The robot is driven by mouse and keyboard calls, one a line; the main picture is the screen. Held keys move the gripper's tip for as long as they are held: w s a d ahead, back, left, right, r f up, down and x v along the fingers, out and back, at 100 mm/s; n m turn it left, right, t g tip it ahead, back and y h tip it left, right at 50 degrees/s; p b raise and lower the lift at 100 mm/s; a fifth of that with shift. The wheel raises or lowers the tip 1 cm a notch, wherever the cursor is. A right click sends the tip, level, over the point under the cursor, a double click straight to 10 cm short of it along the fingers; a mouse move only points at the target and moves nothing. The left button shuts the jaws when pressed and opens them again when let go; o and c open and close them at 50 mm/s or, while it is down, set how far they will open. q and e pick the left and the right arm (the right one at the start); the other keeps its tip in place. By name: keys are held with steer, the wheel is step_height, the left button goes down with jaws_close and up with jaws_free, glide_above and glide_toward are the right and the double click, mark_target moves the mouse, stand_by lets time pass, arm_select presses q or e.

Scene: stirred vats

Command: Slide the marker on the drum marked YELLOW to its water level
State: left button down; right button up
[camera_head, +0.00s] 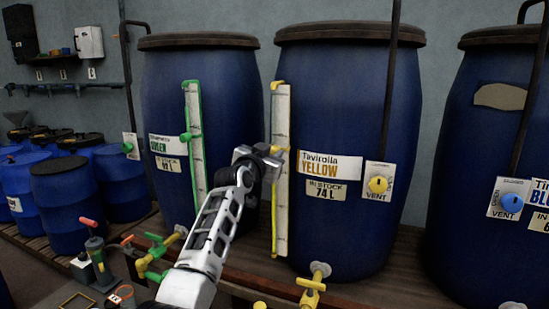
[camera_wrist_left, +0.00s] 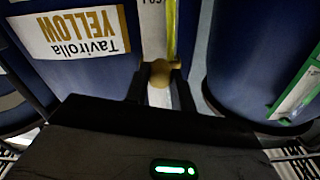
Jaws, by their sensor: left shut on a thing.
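The blue drum marked YELLOW (camera_head: 345,120) stands in the middle of the head view; its label (camera_wrist_left: 82,35) is upside down in the left wrist view. A tall white scale with a yellow gauge (camera_head: 282,205) runs down the drum's left side. The yellow marker (camera_head: 280,149) sits on this gauge, a little above mid-height; it also shows in the left wrist view (camera_wrist_left: 160,72). My left gripper (camera_head: 272,158) is shut on the marker, its dark fingers on either side of it. The water level is too small to make out. My right gripper is not in view.
The drum marked GREEN (camera_head: 235,110) with a green gauge (camera_head: 195,150) stands close to the left. A BLUE drum (camera_head: 475,150) stands to the right. A yellow vent knob (camera_head: 378,184) and yellow tap (camera_head: 311,288) are on the middle drum. Smaller drums are far left.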

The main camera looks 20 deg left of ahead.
arm_select(q)
steer(key=c, duration=1.2)
jaws_free()
steer(key=s, duration=0.5)
steer(key=s+a+b, duration=0.1)
steer(key=s, duration=0.4)
steer(key=s+b, duration=0.1)
steer(key=s, duration=0.5)
steer(key=shift+a, duration=0.2)
steer(key=shift+w, duration=0.1)
